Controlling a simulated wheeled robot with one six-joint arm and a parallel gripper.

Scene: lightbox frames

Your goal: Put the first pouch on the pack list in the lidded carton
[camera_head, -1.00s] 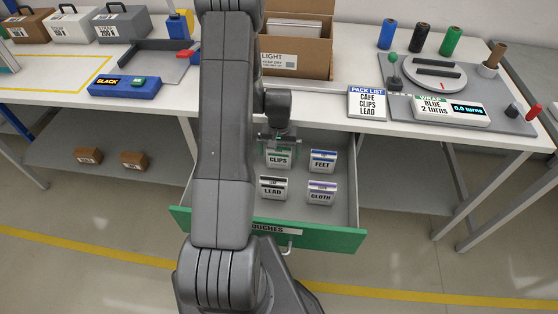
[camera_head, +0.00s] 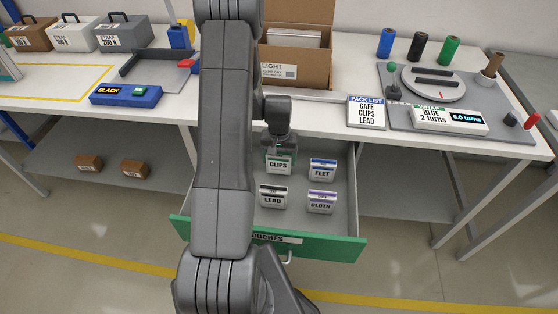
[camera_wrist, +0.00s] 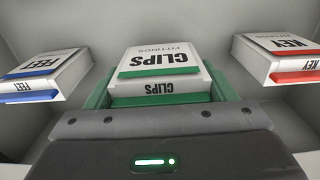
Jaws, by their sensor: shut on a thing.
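The pack list (camera_head: 366,112) reads CAFE, CLIPS, LEAD from top to bottom. In the wrist view the CLIPS pouch (camera_wrist: 160,60) is centred in front of my gripper (camera_wrist: 160,98). I cannot tell whether it is clear of the drawer floor. The brown carton (camera_head: 296,65), marked LIGHT, stands on the bench with its lid up and a pale item inside.
The open drawer (camera_head: 335,246) also holds FEET (camera_head: 322,169), LEAD (camera_head: 273,197) and CLOTH (camera_head: 321,202) pouches. A KEY pouch (camera_wrist: 285,58) shows in the wrist view. The bench edge overhangs the drawer's back. A turntable (camera_head: 433,82) stands at the right.

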